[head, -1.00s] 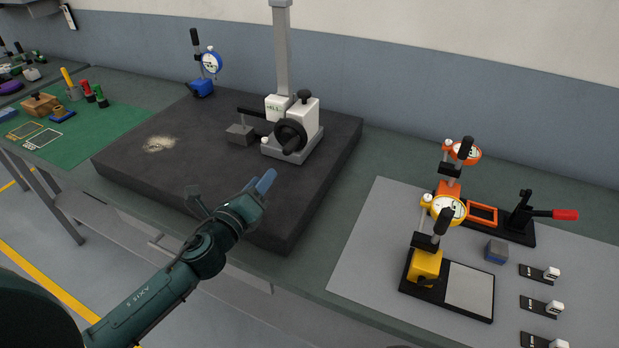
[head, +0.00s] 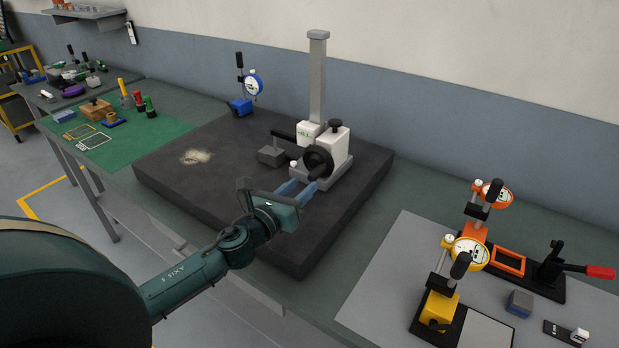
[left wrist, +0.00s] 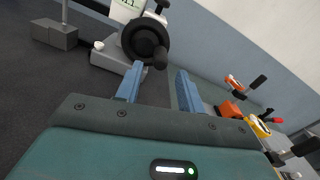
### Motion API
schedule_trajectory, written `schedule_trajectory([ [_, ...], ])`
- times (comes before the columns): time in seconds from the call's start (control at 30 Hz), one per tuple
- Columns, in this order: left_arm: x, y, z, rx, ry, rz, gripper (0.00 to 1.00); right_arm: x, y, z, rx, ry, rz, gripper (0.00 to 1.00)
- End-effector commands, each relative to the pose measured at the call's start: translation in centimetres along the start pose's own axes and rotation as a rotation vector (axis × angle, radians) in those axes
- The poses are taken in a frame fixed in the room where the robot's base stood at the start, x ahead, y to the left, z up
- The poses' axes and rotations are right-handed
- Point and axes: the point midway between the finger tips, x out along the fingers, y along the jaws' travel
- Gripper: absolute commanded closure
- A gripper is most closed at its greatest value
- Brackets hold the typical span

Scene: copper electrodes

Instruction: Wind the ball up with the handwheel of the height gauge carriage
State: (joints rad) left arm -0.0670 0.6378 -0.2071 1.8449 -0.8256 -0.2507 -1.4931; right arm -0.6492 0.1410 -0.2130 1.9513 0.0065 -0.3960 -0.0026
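The height gauge stands on a dark granite plate (head: 180,186), with a grey column (head: 317,85) and a white carriage (head: 338,143). The black handwheel (head: 317,160) faces me on the carriage, with a knob on its rim; in the left wrist view the handwheel (left wrist: 146,36) is just beyond the fingers. A grey block (head: 271,156) lies under the black arm, left of the carriage. I cannot make out a ball clearly. My left gripper (head: 297,190) is open, its blue fingers apart, empty, just short of the handwheel knob. My right gripper is not in view.
A blue-based dial indicator (head: 241,106) stands at the plate's back left. A green mat (head: 115,150) with small tools lies further left. A grey mat (head: 385,275) at right holds yellow and orange dial stands. The plate's front is clear.

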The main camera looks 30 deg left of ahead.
Motion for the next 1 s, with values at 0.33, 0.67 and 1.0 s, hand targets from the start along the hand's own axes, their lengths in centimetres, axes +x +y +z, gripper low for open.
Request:
schedule_trajectory([
  [0.33,3.7,0.0,-0.1,-0.001,0.0,-0.001,0.62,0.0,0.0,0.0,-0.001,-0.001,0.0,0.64],
  [0.67,4.2,0.0,0.0,0.0,0.0,0.0,0.62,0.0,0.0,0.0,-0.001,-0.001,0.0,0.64],
  [1.0,4.3,0.0,0.0,-0.001,0.0,0.0,0.65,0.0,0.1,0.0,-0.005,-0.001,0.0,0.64],
])
